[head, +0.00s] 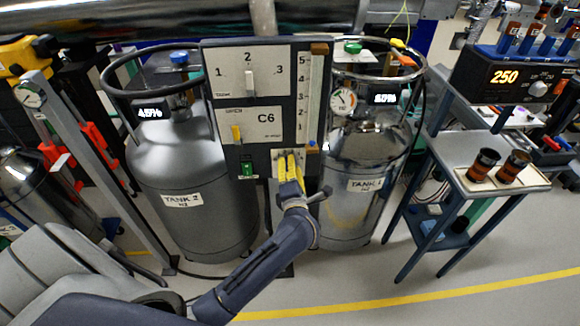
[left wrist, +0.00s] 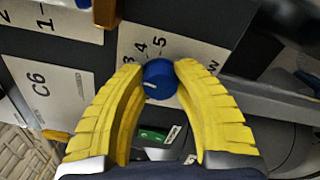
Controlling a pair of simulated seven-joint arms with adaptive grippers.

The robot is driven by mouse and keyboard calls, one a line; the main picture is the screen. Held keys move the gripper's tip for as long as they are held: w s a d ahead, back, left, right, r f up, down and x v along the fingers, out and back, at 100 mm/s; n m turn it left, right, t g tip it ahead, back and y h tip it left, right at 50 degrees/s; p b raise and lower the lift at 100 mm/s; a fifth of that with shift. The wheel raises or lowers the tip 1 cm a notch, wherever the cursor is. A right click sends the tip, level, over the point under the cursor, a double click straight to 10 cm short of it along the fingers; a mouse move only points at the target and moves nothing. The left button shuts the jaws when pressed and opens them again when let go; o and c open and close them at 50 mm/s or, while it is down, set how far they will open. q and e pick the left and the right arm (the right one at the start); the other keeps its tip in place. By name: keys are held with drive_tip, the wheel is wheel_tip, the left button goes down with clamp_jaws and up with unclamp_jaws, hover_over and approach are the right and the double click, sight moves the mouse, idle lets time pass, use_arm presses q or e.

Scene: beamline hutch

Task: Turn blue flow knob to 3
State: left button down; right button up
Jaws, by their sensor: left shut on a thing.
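The blue flow knob (left wrist: 159,79) sits on a pale dial plate (left wrist: 190,52) in the left wrist view. A short white mark on its face lies toward its left side; which number it points at cannot be told. The printed 3, 4 and 5 show above the knob; the lower numbers are hidden by a finger. My left gripper (left wrist: 160,72) is shut on the knob, with one yellow finger on each side. In the head view my left gripper (head: 289,170) is at the panel's lower right and covers the knob. My right gripper is not in view.
The dark panel (head: 237,183) also carries a 1-2-3 selector plate (head: 228,71), a C6 plate (head: 265,127) and a green switch (head: 247,169). Tank 2 (head: 178,165) and another tank (head: 352,165) stand behind its sides. A side table (head: 462,150) holds two dark jars at the right.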

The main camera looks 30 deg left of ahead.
use_arm(q)
drive_tip(key=shift+w+d+r+m, duration=0.1)
drive_tip(key=shift+r+m, duration=0.1)
drive_tip(key=shift+m, duration=0.4)
drive_tip(key=c, duration=1.3)
unclamp_jaws()
drive_tip(key=o, duration=0.4)
drive_tip(key=shift+f, duration=0.15)
drive_tip(key=v, duration=1.2)
